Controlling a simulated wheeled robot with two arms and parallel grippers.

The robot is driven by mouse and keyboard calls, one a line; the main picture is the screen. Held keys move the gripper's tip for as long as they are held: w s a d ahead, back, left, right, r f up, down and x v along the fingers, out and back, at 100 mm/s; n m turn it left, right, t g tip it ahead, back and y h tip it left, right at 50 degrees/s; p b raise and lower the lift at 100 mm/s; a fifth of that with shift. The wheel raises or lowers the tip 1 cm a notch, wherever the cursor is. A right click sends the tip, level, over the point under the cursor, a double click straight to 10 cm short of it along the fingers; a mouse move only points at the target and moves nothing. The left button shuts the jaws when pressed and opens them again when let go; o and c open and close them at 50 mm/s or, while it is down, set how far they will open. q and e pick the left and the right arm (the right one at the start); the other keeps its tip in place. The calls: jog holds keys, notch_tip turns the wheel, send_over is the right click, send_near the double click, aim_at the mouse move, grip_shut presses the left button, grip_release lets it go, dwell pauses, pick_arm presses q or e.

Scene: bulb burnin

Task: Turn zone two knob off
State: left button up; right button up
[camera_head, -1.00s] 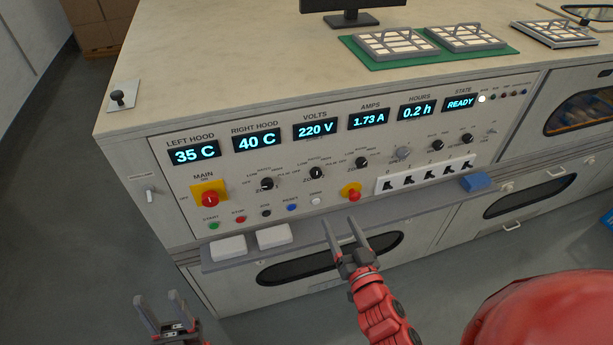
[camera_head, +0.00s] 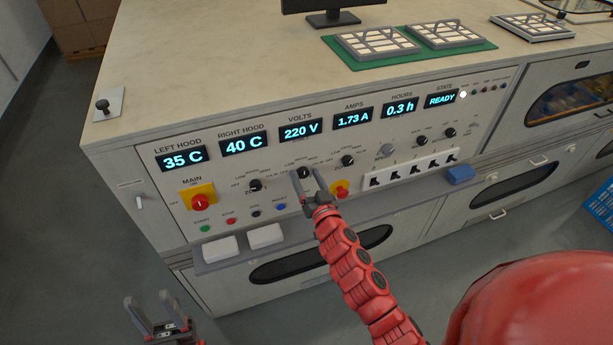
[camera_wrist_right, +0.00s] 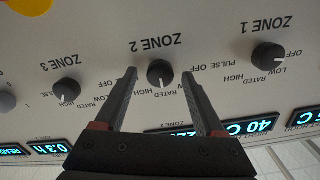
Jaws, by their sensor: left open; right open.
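The zone two knob (camera_head: 304,173) is a small black dial with a white pointer mark on the control panel. In the right wrist view, which is upside down, the zone two knob (camera_wrist_right: 160,74) sits between the open fingers of my right gripper (camera_wrist_right: 160,85), with a gap on each side. Its white mark points down in that view, toward the "RATED" side rather than "OFF". My right gripper (camera_head: 308,185) is at the panel in the head view and partly covers the zone two label. My left gripper (camera_head: 150,312) is open and empty, low at the left, away from the panel.
The zone one knob (camera_head: 255,185) and zone three knob (camera_head: 347,160) flank it. A red emergency button (camera_head: 341,191) is close on the right. The red main switch (camera_head: 200,201) is left. A grey ledge (camera_head: 215,262) juts out below.

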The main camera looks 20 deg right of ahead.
jog(key=shift+c, duration=0.2)
grip_shut()
jog(key=shift+n+b, duration=0.3)
jog(key=shift+n, duration=0.1)
jog(key=n+b, duration=0.1)
jog(key=n, duration=0.1)
jog(key=shift+a+f+n+b, duration=0.1)
jog(key=shift+n+b, duration=0.25)
jog(key=shift+n, duration=0.05)
jog(key=n+b, duration=0.2)
jog(key=n, duration=0.2)
jog(key=shift+n, duration=0.3)
jog(key=n+b, duration=0.2)
jog(key=n, duration=0.2)
jog(key=shift+n+b, duration=0.5)
jog(key=shift+n, duration=1.3)
